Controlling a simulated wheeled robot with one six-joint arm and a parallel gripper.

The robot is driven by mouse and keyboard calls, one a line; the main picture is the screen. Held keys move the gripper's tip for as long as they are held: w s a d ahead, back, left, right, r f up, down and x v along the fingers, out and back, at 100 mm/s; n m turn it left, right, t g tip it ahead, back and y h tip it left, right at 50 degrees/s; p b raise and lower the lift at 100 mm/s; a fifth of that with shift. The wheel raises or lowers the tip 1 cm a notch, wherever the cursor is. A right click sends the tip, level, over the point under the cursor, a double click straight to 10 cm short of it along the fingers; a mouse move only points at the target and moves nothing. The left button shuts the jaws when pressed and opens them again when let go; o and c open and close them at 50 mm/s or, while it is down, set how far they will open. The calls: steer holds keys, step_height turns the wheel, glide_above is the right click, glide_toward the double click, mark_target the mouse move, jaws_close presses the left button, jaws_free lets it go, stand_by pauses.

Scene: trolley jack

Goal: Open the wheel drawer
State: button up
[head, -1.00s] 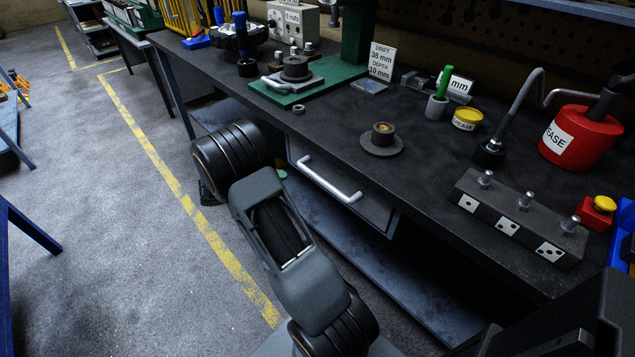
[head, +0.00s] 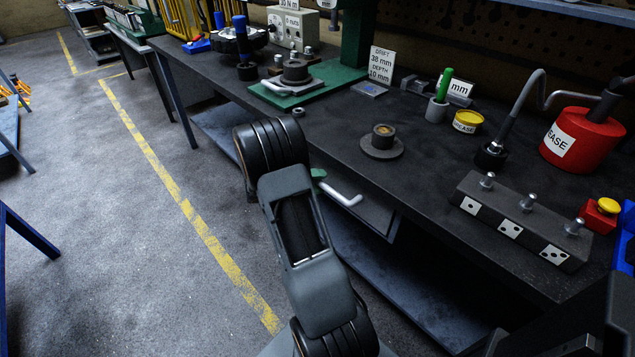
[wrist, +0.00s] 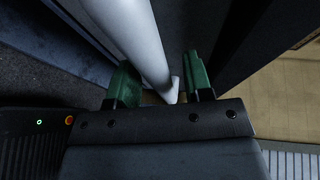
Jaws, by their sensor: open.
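The drawer (head: 372,217) sits under the bench top and looks shut; my arm covers its left part in the head view. Its pale bar handle (head: 345,195) shows only at its right end there. In the wrist view the handle (wrist: 137,38) runs from the top down between the green fingertips of my gripper (wrist: 162,75). The gripper is open. The bar lies close to the left finger, with a wider gap to the right one; I cannot tell whether it touches. In the head view a green fingertip (head: 318,175) shows at the handle's left part.
The bench top (head: 325,150) overhangs the drawer. It carries a flanged hub (head: 382,142), a dark block with pins (head: 520,222) and a red grease can (head: 580,138). A lower shelf (head: 390,280) lies below the drawer.

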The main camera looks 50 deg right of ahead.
jaws_close()
stand_by(0.4)
